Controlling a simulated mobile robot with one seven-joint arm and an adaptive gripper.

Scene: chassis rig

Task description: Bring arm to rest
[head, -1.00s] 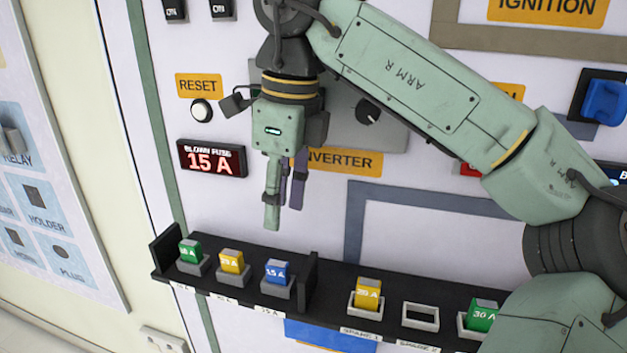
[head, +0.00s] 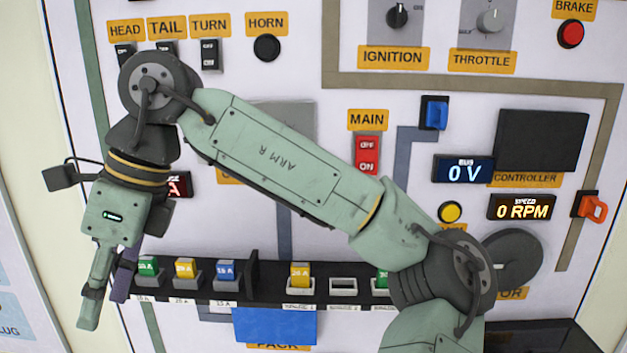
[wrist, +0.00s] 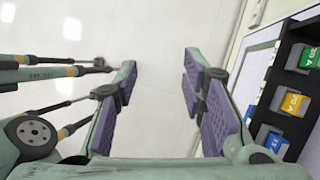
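My green arm reaches from the lower right to the upper left of the head view, in front of the panel. My gripper (head: 103,288) hangs downward at the left, beside the left end of the fuse shelf. In the wrist view my gripper (wrist: 160,98) has its purple finger pads apart, with only pale floor between them. It is open and holds nothing. The black fuse shelf (head: 265,292) carries green, yellow and blue fuses at its left end. These fuses also show at the right edge of the wrist view, apart from the fingers.
The panel holds a red main switch (head: 367,155), a blue switch (head: 434,113), a bus display (head: 463,170) reading 0 V and a speed display (head: 521,207) reading 0 RPM. My arm partly covers the blown fuse display (head: 178,184). Open floor lies below my gripper.

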